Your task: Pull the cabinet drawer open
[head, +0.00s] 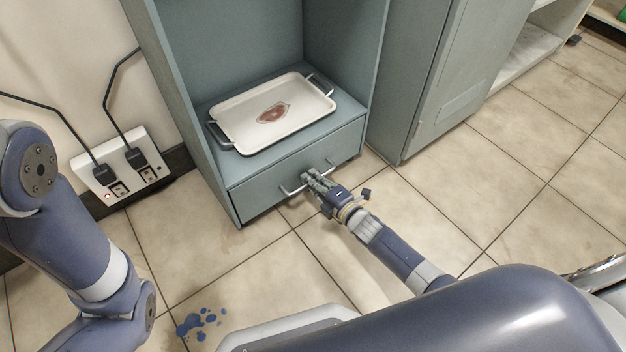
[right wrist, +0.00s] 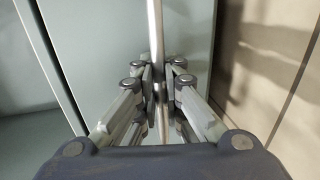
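The grey-green cabinet (head: 170,75) stands against the wall, with its drawer (head: 262,190) at the bottom. The drawer front looks flush with the cabinet. A metal bar handle (head: 291,192) runs across the drawer front; its middle is hidden by my right gripper (head: 312,179). In the right wrist view the handle (right wrist: 155,40) runs upright between the fingers of my right gripper (right wrist: 158,85), which are closed around it. My left arm shows at the left of the head view, but its gripper is outside the picture.
A white tray (head: 240,125) with a reddish-brown stain rests on the cabinet shelf above the drawer. A taller locker (head: 415,100) stands to the right. Wall sockets (head: 150,168) with plugged cables are at left. The tiled floor (head: 260,260) before the drawer is clear apart from blue spots.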

